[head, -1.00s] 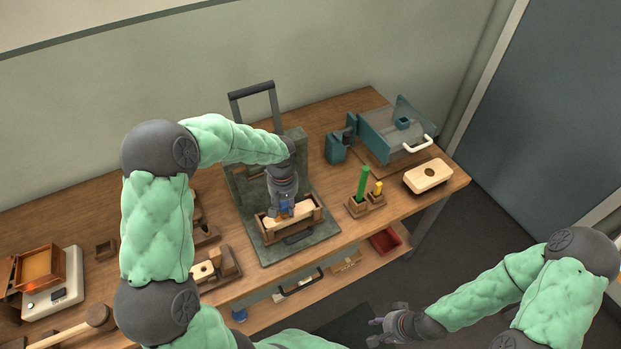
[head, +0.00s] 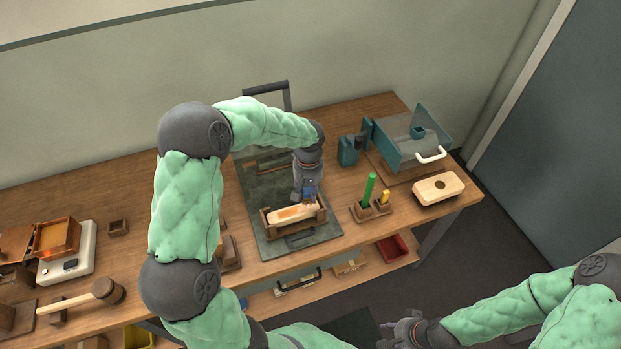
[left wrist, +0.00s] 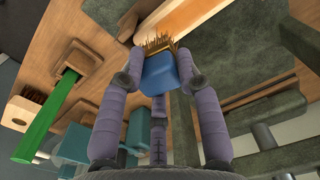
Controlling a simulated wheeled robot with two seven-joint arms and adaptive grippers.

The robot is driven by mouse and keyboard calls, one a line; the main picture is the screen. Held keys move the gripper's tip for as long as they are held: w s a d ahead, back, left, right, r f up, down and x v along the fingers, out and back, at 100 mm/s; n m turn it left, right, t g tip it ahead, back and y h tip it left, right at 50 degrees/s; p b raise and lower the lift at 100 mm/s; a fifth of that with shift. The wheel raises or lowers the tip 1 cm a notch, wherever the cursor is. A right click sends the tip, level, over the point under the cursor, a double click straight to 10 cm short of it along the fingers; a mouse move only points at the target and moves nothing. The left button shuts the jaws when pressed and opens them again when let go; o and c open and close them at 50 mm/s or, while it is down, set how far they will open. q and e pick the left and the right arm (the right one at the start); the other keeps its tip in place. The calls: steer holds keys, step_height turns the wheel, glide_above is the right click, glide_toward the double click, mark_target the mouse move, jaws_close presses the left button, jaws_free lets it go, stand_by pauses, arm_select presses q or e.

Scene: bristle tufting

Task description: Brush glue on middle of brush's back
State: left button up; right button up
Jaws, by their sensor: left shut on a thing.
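The brush's back (head: 283,215) is a pale wooden block lying in a brown wooden cradle (head: 268,229), with an orange-brown glue patch on its left and middle part. My left gripper (head: 309,194) is over the right part of the block. It is shut on a glue brush with a blue handle, clear in the left wrist view (left wrist: 158,72). The glue brush's tan bristles (left wrist: 157,45) point at the pale block; I cannot tell whether they touch it. My right gripper (head: 390,334) is empty, fingers apart, low in front of the table.
A green stick (head: 369,188) and a small yellow piece (head: 385,197) stand in wooden holders right of the cradle. A mallet (head: 105,291) and a white device (head: 68,262) are at left.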

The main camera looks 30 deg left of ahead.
arm_select(q)
steer(key=shift+w+r+p, duration=0.2)
steer(key=shift+r+p, duration=0.25)
steer(key=shift+r, duration=0.5)
steer(key=shift+r+p, duration=0.9)
steer(key=shift+r, duration=0.45)
